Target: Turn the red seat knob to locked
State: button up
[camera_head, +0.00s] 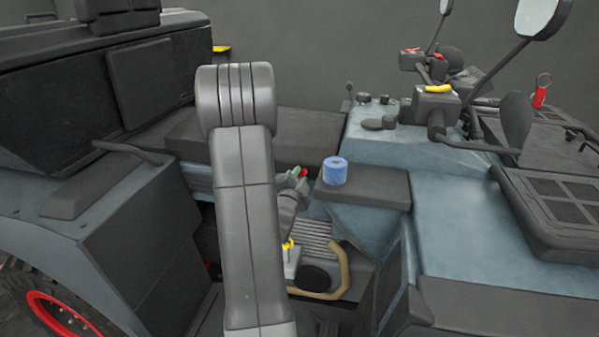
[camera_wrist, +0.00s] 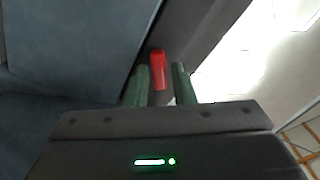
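The red seat knob (camera_wrist: 157,66) shows in the wrist view as a narrow upright red bar, against a dark panel. My gripper (camera_wrist: 160,80) has its two green fingers apart, one on each side of the knob's lower part. The knob is close to the left finger; whether they touch I cannot tell. A gap shows between the knob and the right finger. In the head view, a small red bit of the knob (camera_head: 304,172) shows at my gripper tip (camera_head: 298,174), just below the black seat (camera_head: 290,134). My arm hides much of the seat's side.
A blue cylinder (camera_head: 335,171) stands on a black pad right of my gripper. Below are a yellow-topped lever (camera_head: 289,245) and a tan curved bar (camera_head: 343,272). Handlebars and mirrors (camera_head: 536,16) rise at the right; a bulky black case (camera_head: 100,75) is at the left.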

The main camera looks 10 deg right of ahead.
jog(key=shift+w+d, duration=0.2)
jog(key=shift+w, duration=0.25)
grip_shut()
